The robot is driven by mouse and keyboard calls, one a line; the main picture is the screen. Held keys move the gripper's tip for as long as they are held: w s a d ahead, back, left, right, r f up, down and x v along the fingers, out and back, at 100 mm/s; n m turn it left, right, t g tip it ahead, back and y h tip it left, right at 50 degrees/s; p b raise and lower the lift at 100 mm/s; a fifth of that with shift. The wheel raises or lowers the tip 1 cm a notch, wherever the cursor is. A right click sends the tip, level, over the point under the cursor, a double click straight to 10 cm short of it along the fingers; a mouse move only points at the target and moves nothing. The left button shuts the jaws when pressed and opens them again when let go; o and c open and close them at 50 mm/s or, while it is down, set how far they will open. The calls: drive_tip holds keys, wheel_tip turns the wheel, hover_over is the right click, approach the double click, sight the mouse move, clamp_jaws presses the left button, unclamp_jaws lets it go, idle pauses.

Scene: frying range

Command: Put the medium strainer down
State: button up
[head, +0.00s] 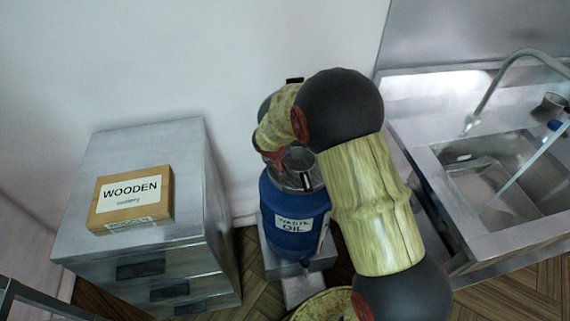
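A grey, round, metallic thing (288,181) shows at the top of the blue waste oil drum (285,228). It may be the medium strainer, but my arm covers much of it and I cannot tell whether it rests on the drum or is held over it. My arm reaches up from the lower right, bends over and comes down at the drum's top. My gripper is mostly hidden there behind my own arm; its fingers cannot be made out, nor whether they are shut on anything.
A metal drawer cabinet (75,235) stands at left with a wooden cutlery box (160,192) on it. A metal sink (485,190) with a curved tap (487,100) is at right. The drum stands on a grey base (322,262) near the white wall (180,60).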

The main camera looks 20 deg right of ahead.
idle(0.3)
drive_tip(key=shift+r, duration=0.15)
drive_tip(key=s+a+r+p, duration=0.1)
drive_tip(key=s+r, duration=0.4)
drive_tip(key=r, duration=0.3)
drive_tip(key=s+a+r+y+p, duration=0.1)
drive_tip(key=s+a+r+p, duration=0.1)
drive_tip(key=s+r, duration=0.5)
drive_tip(key=s+a+r+p, duration=0.1)
drive_tip(key=s+r, duration=0.1)
drive_tip(key=r, duration=0.8)
drive_tip(key=s+a+r+y, duration=0.1)
drive_tip(key=s+r, duration=0.1)
drive_tip(key=s, duration=0.4)
drive_tip(key=s+a+r+n+t+y, duration=0.1)
drive_tip(key=s+a+r, duration=0.1)
drive_tip(key=s, duration=0.4)
drive_tip(key=s+a+r+y, duration=0.1)
drive_tip(key=s+a+r, duration=0.1)
drive_tip(key=s, duration=0.4)
drive_tip(key=shift+s+r+n+t, duration=0.4)
drive_tip(key=shift+r, duration=0.1)
